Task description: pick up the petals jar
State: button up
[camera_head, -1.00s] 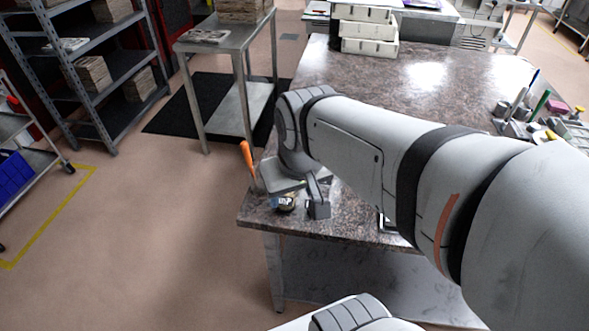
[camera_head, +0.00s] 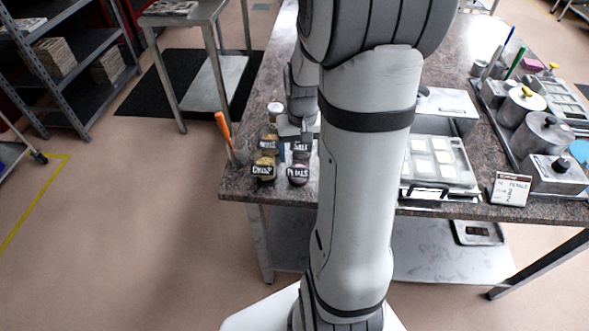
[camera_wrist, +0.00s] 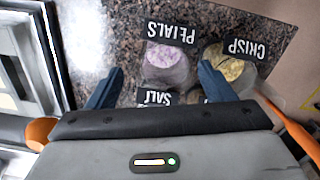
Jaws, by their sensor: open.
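The petals jar (camera_head: 299,175) stands upright near the front left edge of the stone worktop, with purple contents and a black label. In the wrist view the petals jar (camera_wrist: 167,62) shows its purple top, with its label reading upside down. My gripper (camera_wrist: 161,77) is open and empty. Its two fingers appear on either side of the petals jar in that view, with the right finger close to the crisp jar. In the head view my gripper is above the jar group, partly hidden by my arm. I cannot tell its exact height over the jar.
The crisp jar (camera_head: 263,170) stands left of the petals jar, and the salt jar (camera_head: 301,148) is just behind it. Another labelled jar (camera_head: 268,139) stands behind the crisp jar. An orange-handled tool (camera_head: 224,127) rises at the left edge. A tray (camera_head: 439,171) lies to the right.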

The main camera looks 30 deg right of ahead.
aim_at(299, 162)
jog(key=f, duration=0.3)
jog(key=f+p, duration=0.1)
jog(key=shift+w+a+f, duration=0.2)
jog(key=shift+w+f, duration=0.1)
jog(key=shift+f, duration=0.1)
jog(key=c, duration=1.1)
